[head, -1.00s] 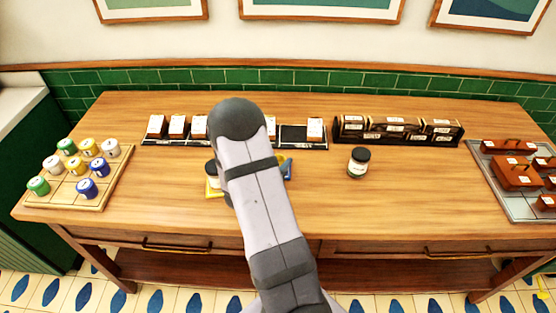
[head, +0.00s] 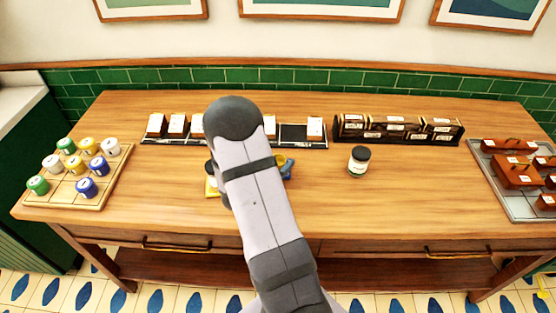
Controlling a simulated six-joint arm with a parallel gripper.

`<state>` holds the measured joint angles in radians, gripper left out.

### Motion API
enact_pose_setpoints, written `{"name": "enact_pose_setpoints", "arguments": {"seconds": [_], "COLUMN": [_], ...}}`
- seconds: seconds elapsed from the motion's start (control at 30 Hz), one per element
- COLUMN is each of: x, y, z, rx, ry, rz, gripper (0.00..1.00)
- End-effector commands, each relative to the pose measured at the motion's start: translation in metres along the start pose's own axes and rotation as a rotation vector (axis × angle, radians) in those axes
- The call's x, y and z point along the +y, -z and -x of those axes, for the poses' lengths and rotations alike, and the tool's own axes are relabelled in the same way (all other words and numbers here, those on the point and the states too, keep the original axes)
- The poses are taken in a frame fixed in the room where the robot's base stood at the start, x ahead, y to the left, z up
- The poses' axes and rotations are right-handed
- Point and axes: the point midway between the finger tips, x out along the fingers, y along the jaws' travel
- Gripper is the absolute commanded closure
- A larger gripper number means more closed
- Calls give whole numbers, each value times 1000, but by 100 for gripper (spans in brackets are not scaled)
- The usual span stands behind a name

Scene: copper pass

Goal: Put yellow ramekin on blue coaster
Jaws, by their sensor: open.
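Yellow ramekins (head: 88,146) (head: 75,165) stand on the wooden tray (head: 107,194) at the left, among green, white and blue ones.
A dark-lidded jar (head: 358,161) stands alone right of the arm. A black rack (head: 302,136) with labelled boxes and a dark box holder (head: 398,131) line the back. A metal tray (head: 487,174) with brown boxes is at the right. The front right tabletop is clear.

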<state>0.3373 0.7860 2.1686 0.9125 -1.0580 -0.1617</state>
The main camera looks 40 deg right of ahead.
Motion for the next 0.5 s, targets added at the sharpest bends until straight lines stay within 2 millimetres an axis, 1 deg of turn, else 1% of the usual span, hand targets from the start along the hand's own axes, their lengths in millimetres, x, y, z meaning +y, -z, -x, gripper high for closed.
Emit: {"name": "enact_pose_setpoints", "arguments": {"seconds": [0.3,0.5], "x": [-2,-1], "y": [-1,0], "z": [56,88], "rx": [1,2], "ry": [6,5], "rz": [1,0], "gripper": [40,40]}}
